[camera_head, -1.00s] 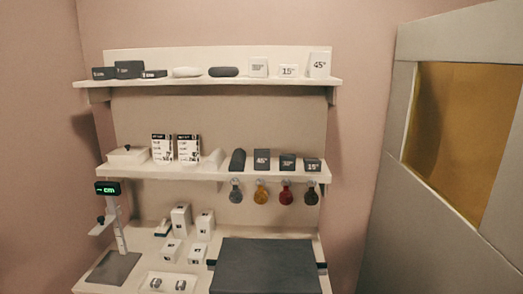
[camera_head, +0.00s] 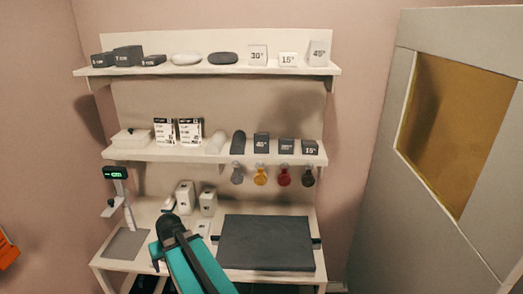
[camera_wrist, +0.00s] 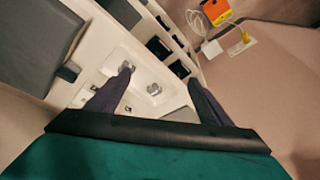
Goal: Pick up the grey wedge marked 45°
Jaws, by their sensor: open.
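The dark grey wedge marked 45° (camera_head: 261,143) stands on the middle shelf (camera_head: 180,155), between a dark grey rounded roll (camera_head: 238,143) and a smaller dark wedge (camera_head: 286,146). A white block also marked 45° (camera_head: 319,53) stands at the right end of the top shelf. My gripper (camera_wrist: 160,82) is open and empty in the wrist view, over the lower desk and its small tray. The grey wedge is not visible in the wrist view. In the head view my teal arm rises from the bottom, below the middle shelf and left of the wedge.
A dark wedge marked 15° (camera_head: 310,148) stands at the shelf's right end. Coloured round tags, including a yellow one (camera_head: 260,176), hang below the front edge. A dark pad (camera_head: 265,243) covers the desk's right side. A height gauge (camera_head: 116,190) stands left.

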